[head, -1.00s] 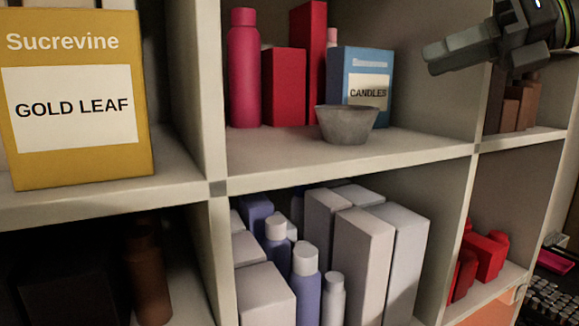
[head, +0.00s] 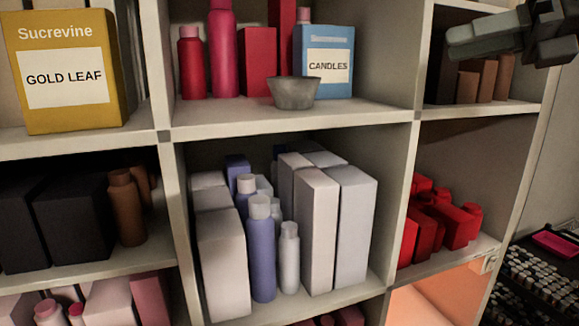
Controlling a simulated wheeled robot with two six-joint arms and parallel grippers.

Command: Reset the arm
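My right gripper (head: 490,36) shows at the top right edge, dark grey, in front of the upper right shelf compartment. It is cut off by the frame edge, and I cannot tell how far its fingers are apart. Nothing is seen in it. My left gripper is not in view. A small grey bowl (head: 293,93) stands upright on the upper middle shelf, in front of the blue "CANDLES" box (head: 328,66). The gripper is to the right of both and apart from them.
A white shelf unit (head: 290,125) fills the view. A yellow "GOLD LEAF" box (head: 65,77) stands upper left. White boxes (head: 315,230) and bottles fill the middle compartment. Red items (head: 445,225) sit at right. A rack of small items (head: 540,275) is at the lower right.

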